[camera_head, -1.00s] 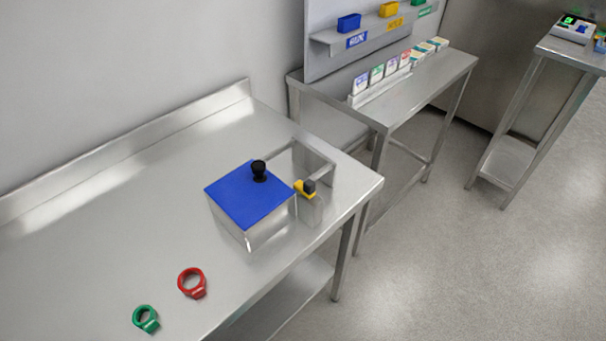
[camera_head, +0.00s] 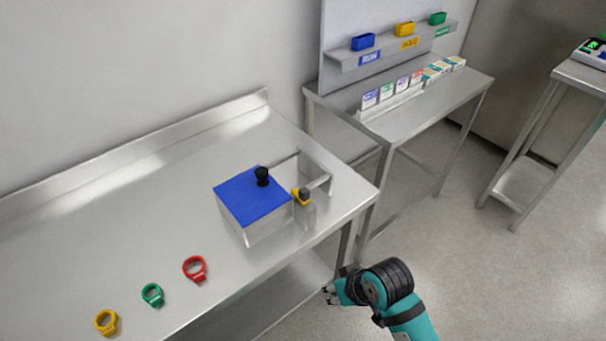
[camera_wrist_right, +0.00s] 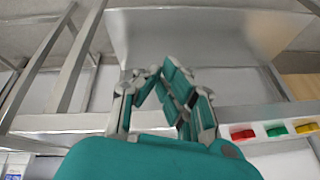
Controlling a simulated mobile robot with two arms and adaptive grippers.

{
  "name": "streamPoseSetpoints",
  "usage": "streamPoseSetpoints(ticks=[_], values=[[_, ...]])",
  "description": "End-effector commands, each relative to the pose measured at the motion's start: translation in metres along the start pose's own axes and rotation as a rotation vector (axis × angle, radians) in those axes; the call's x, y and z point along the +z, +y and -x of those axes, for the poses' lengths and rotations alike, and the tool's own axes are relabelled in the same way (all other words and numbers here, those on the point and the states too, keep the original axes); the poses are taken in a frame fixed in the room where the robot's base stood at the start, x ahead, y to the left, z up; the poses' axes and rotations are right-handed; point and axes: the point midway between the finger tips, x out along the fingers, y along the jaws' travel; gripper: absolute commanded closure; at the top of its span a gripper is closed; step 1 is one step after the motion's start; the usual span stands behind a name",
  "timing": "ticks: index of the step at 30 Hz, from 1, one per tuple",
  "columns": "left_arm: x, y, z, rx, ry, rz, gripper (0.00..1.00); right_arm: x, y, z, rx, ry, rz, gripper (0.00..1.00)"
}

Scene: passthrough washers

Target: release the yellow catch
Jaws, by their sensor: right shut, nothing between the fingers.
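The yellow catch (camera_head: 301,197) has a dark knob and sits at the right side of a metal box with a blue lid (camera_head: 251,196). A black knob (camera_head: 262,175) stands on the lid. The box is on the steel table. My right gripper (camera_head: 328,293) is in front of the table's right end, lower in the picture than the catch and well apart from it. It is shut and empty. In the right wrist view its fingers (camera_wrist_right: 160,80) come together with nothing between them. My left gripper is not in view.
A yellow ring (camera_head: 106,322), a green ring (camera_head: 152,294) and a red ring (camera_head: 195,268) lie along the table's front. A metal bracket (camera_head: 318,181) adjoins the box. A second table (camera_head: 425,110) with cards and a bin shelf (camera_head: 395,46) stands behind.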

Motion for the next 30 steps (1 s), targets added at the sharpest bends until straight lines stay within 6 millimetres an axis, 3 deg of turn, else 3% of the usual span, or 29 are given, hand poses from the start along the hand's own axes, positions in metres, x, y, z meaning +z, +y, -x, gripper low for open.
streamPoseSetpoints(ticks=[1,3,11,17,23,30], values=[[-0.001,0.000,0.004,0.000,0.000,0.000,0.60,-0.021,-0.011,0.017,-0.021,0.020,0.033,1.00],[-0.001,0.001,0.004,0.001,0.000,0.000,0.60,-0.037,-0.022,0.024,-0.045,0.023,0.064,1.00],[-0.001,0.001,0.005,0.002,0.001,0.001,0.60,-0.099,-0.054,0.031,-0.111,0.020,0.177,1.00],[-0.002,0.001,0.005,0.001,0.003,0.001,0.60,-0.160,-0.071,0.039,-0.124,-0.010,0.275,1.00],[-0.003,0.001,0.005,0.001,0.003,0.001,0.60,-0.215,-0.071,0.057,-0.082,-0.055,0.331,1.00],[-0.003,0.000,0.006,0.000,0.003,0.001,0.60,-0.272,-0.056,0.090,0.000,-0.090,0.336,1.00]])
